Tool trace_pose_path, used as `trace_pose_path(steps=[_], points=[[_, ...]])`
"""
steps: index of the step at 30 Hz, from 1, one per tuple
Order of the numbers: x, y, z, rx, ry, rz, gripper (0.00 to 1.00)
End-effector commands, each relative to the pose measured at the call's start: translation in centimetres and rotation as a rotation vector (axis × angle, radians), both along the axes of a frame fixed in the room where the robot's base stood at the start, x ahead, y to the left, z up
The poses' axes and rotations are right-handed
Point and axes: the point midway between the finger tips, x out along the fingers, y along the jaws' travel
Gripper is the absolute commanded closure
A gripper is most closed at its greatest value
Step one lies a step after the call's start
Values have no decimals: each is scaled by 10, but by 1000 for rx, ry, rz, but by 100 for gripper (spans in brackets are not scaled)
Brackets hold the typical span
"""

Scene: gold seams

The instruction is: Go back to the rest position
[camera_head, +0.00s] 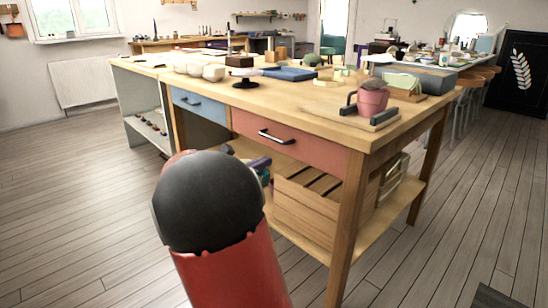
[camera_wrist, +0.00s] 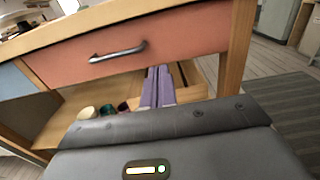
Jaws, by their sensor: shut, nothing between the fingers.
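My gripper (camera_wrist: 158,72) shows in the wrist view as two purple fingers lying side by side. They are shut and empty, in front of the shelf opening below the red drawer (camera_wrist: 160,42) of the wooden workbench. In the head view my red and black arm hides most of the gripper; only a small purple part shows beside the arm. The workbench (camera_head: 405,133) stands just beyond my arm. Its red drawer with a black handle is shut. I cannot tell whether the fingers touch anything.
A wooden crate (camera_head: 312,212) stands on the bench's lower shelf. A blue drawer (camera_head: 199,107) is left of the red one. A pink pot (camera_head: 372,99) and a grey box (camera_head: 425,79) stand on the bench top. Plank floor (camera_head: 75,200) is clear at left.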

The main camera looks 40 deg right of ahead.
Motion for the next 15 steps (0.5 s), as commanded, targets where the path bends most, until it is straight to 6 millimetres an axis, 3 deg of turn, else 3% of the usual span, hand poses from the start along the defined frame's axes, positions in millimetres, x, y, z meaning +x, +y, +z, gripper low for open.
trace_pose_path(steps=[10,13,15], points=[[-2,7,0,8,-9,-3,100],[-17,10,-1,81,-77,-24,100],[-37,17,-5,188,-183,-58,100]])
